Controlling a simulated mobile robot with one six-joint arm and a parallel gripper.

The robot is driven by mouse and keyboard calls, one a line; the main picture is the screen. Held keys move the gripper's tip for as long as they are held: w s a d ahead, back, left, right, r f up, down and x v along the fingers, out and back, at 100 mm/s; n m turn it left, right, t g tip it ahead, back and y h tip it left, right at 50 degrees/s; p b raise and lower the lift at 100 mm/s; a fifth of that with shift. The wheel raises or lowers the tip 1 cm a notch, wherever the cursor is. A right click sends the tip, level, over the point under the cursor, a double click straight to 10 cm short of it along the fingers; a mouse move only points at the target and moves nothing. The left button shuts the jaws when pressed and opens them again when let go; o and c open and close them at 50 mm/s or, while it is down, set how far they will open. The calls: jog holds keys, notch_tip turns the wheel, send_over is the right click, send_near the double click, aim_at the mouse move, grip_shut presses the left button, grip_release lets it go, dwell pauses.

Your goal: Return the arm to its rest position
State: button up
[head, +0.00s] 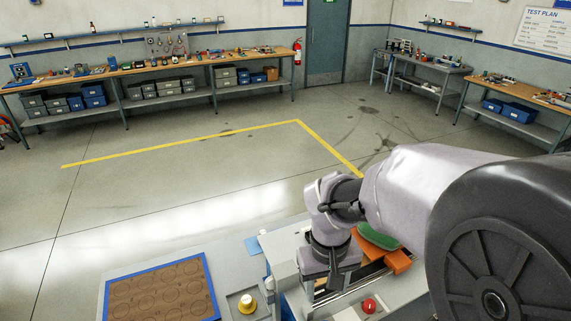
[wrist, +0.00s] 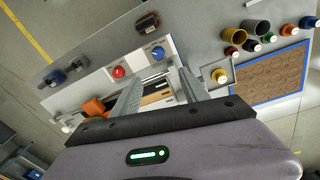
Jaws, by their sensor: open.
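My gripper (wrist: 160,80) shows in the wrist view with its two fingers spread apart and nothing between them. It hangs over a bench unit with a light panel (wrist: 140,62) and a dark slot behind the fingers. In the head view my arm is bent down over this unit at the lower right, and the fingertips are hard to make out. A red button (wrist: 118,71) and a blue knob (wrist: 158,53) sit on the panel beyond the fingers. A yellow knob (wrist: 219,75) stands on a small plate to the right of the fingers.
A brown board (head: 160,295) with a blue border lies left of my arm. Orange (head: 395,260) and green (head: 378,236) pieces lie close beside my wrist. Cups (wrist: 234,38) and several small coloured items stand near the board. The floor (head: 190,185) beyond is clear.

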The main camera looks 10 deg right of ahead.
jog(key=s+a+f+m+t+y+b, duration=0.1)
jog(key=s+f+b, duration=0.5)
jog(key=b, duration=0.6)
jog(key=s+a+f+m+t+y+b, duration=0.1)
jog(key=s+f+m+t+b, duration=0.3)
jog(key=f+b, duration=0.5)
jog(key=s+b, duration=0.2)
jog(key=b, duration=0.2)
jog(key=shift+a+m+y, duration=0.25)
jog(key=shift+m+y, duration=0.05)
jog(key=shift+f, duration=0.1)
